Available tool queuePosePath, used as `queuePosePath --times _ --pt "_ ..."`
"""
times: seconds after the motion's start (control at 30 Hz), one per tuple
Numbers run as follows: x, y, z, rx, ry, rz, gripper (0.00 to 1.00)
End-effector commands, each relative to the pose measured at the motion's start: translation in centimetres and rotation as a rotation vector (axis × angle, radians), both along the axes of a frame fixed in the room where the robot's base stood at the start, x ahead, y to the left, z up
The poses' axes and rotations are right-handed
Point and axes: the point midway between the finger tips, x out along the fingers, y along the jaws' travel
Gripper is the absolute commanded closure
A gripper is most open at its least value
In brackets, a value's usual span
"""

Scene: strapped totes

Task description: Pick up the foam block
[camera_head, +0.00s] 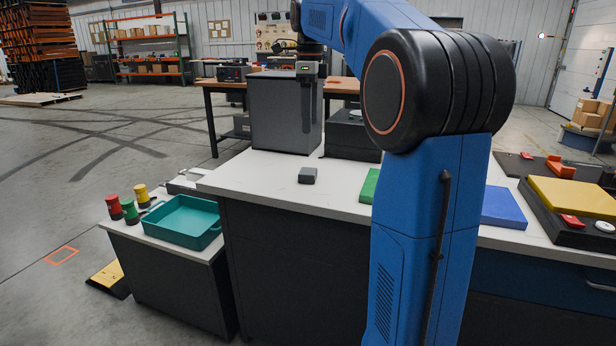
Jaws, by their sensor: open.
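A small dark grey block (308,175), which looks like the foam block, lies on the white worktop (265,180) near its left part. My gripper (306,114) hangs pointing down above the block, with a clear gap between them. It is open, with nothing seen between its fingers. The fingers are small and dark against the grey box behind, so their spacing is hard to see.
A tall grey box (278,112) stands behind the block. A green pad (369,186) and a blue pad (503,207) lie to the right, partly behind my arm. A teal tray (183,222) sits on a lower stand at left. Worktop around the block is clear.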

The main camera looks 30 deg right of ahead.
Motion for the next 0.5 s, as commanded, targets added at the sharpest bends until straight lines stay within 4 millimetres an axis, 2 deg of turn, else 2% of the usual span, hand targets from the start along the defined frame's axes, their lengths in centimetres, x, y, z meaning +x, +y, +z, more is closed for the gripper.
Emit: queuePosePath --times 0.2,0.5 --pt "-0.1 0.1 -4.0 0.001 0.002 0.002 0.31" --pt "-0.1 0.1 -8.8 0.001 0.001 0.003 0.31"
